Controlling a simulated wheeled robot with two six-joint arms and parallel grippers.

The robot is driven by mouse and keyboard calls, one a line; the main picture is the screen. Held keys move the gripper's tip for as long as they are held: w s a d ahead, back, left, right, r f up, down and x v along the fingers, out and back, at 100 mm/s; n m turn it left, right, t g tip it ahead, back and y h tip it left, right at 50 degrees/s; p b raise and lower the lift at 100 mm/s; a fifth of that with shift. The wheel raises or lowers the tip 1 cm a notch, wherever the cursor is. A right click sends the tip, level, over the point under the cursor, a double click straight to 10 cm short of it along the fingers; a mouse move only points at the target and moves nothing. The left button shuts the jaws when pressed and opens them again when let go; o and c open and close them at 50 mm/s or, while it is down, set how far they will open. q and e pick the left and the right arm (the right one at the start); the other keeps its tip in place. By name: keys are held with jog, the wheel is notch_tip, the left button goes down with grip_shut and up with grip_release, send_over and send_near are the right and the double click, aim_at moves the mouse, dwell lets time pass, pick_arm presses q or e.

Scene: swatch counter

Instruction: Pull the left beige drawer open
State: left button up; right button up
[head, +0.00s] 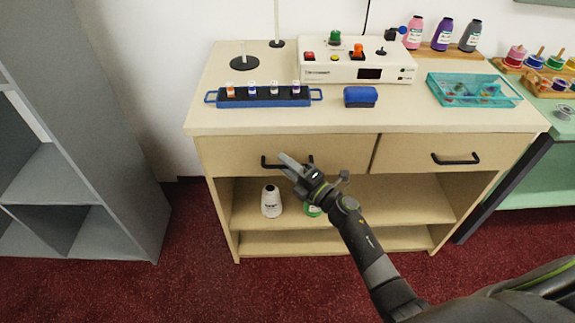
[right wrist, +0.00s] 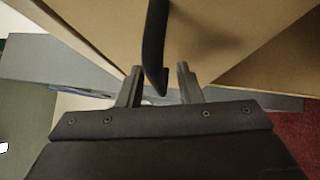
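The left beige drawer (head: 225,152) is in the front of the counter in the head view and looks closed, its face level with the right drawer. Its black bar handle (head: 268,163) is partly hidden by my right gripper (head: 287,163). In the right wrist view the handle (right wrist: 155,45) runs down from the top, and its end lies between the two open fingers of my right gripper (right wrist: 160,85). The fingers stand apart, with a gap on each side of the handle. My left gripper is not in view.
The right drawer (head: 420,155) has its own black handle (head: 456,160). A white bottle (head: 271,202) stands on the open shelf below. A blue rack (head: 262,97), a blue block (head: 360,96) and a teal tray (head: 474,91) rest on the countertop. A grey shelf unit (head: 110,150) stands left.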

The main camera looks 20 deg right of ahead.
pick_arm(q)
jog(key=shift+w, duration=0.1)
pick_arm(e)
grip_shut()
dwell(0.3)
